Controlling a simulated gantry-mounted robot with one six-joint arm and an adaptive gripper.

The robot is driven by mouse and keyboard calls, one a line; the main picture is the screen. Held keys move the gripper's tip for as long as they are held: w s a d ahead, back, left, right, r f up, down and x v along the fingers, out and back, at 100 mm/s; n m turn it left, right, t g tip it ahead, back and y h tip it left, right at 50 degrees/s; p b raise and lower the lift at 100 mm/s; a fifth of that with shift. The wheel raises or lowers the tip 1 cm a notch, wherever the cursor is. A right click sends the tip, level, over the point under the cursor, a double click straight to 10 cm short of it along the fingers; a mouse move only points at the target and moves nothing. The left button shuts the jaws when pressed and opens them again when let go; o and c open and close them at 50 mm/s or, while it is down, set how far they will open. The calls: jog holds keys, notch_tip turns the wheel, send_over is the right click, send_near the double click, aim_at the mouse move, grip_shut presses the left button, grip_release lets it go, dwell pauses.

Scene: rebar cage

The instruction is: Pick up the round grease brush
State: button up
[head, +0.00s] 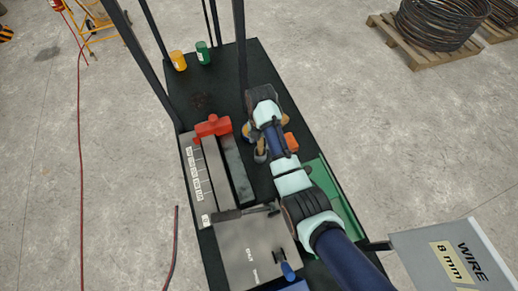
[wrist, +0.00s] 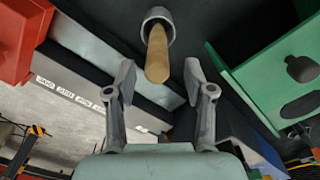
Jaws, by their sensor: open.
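The round grease brush shows in the wrist view as a tan wooden handle (wrist: 158,52) with a round grey collar at its far end. My gripper (wrist: 158,80) is open, with one finger on each side of the handle's near end. A gap shows between the handle and each finger, and nothing is gripped. In the head view my gripper (head: 261,152) hangs low over the dark bench, right of the grey bar. My arm covers much of that spot, so I cannot make out the brush clearly there.
A red block (head: 213,127) sits at the end of the grey bars (head: 238,168), left of my gripper. A green tray (head: 337,195) lies to the right. Yellow (head: 178,60) and green (head: 203,52) cans stand at the far end. Dark upright posts flank the bench.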

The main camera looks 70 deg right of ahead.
send_over(260, 155)
jog(key=f, duration=0.5)
jog(key=shift+w+d, duration=0.1)
jog(key=shift+d, duration=0.25)
grip_shut()
